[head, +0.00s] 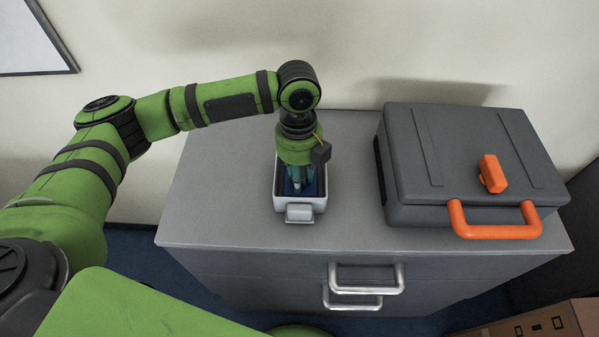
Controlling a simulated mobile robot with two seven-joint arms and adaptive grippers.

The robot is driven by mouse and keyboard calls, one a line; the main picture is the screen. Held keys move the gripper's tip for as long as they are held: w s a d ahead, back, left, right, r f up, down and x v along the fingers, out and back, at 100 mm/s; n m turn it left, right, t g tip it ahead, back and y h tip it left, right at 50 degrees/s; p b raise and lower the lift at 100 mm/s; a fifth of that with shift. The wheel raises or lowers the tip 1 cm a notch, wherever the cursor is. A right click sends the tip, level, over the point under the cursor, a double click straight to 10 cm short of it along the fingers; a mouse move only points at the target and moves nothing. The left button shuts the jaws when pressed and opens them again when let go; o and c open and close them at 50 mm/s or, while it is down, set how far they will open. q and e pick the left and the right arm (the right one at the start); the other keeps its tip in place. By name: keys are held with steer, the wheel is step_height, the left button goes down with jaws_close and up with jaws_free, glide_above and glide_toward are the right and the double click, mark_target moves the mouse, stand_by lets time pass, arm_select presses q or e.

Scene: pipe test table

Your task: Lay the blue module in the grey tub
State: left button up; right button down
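A small light grey tub (279,203) with a tab at its front stands on the grey cabinet top, left of its middle. My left gripper (294,187) points straight down into the tub, its teal fingertips inside the walls. The dark blue module (311,184) shows in the tub, around and beside the fingertips, and is partly hidden by them. I cannot tell whether the fingers hold the module or are apart from it. My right gripper is out of view.
A dark grey case (455,150) with an orange handle (495,229) and orange latch (492,174) takes up the right of the cabinet top (225,215). Bare surface lies left of the tub and between tub and case. Metal drawer handles (367,278) stick out in front.

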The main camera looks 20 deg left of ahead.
arm_select(q)
steer(key=o, duration=0.4)
steer(key=shift+r, duration=0.1)
step_height(320, 180, up, 12)
steer(key=w+b, duration=0.1)
steer(key=b, duration=0.2)
steer(key=shift+a, duration=0.25)
